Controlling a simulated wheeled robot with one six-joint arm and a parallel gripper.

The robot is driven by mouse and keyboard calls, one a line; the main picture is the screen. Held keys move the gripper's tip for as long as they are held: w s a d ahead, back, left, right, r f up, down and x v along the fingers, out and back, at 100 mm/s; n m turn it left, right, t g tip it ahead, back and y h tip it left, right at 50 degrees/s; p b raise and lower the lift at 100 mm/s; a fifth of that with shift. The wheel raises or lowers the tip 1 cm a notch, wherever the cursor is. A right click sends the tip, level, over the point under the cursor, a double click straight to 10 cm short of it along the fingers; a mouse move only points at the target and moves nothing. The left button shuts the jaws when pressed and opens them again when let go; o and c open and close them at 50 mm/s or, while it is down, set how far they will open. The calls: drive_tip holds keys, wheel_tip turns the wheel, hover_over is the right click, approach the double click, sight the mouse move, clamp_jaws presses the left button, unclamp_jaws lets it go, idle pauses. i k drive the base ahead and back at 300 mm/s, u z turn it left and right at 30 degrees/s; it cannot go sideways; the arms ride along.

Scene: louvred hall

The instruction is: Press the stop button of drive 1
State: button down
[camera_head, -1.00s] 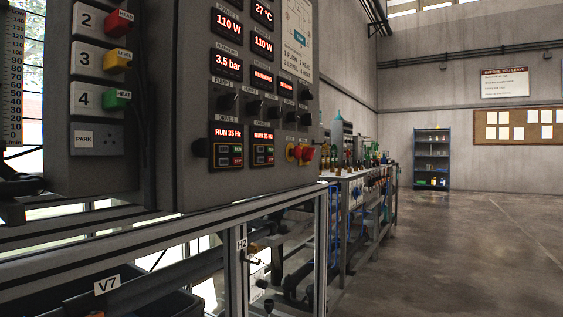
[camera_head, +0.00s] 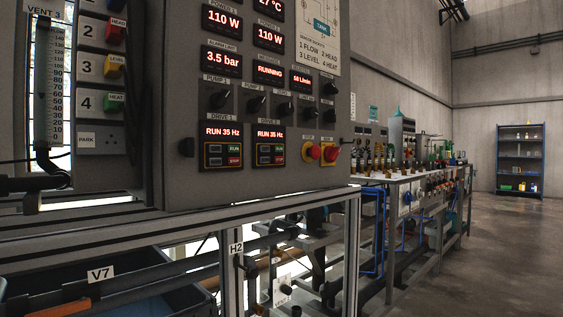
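The drive 1 unit (camera_head: 222,148) is the left of two small units low on the grey control panel (camera_head: 180,120). Its display reads RUN 35 Hz in red. Below are a green RUN button (camera_head: 234,149) and, under that, its red stop button (camera_head: 235,161). The drive 2 unit (camera_head: 270,146) beside it looks the same, reads RUN 35 Hz and has its own red stop button (camera_head: 280,160). My gripper is not in view, so nothing is seen touching either unit.
Black pump knobs (camera_head: 219,99) sit above. A metal frame rail (camera_head: 190,228) runs below the panel. A long bench (camera_head: 405,178) with fittings recedes right; open floor (camera_head: 500,250) lies beyond.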

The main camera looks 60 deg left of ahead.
sight(231, 161)
drive_tip(key=k, duration=1.7)
drive_tip(key=u, duration=0.85)
drive_tip(key=i, duration=1.65)
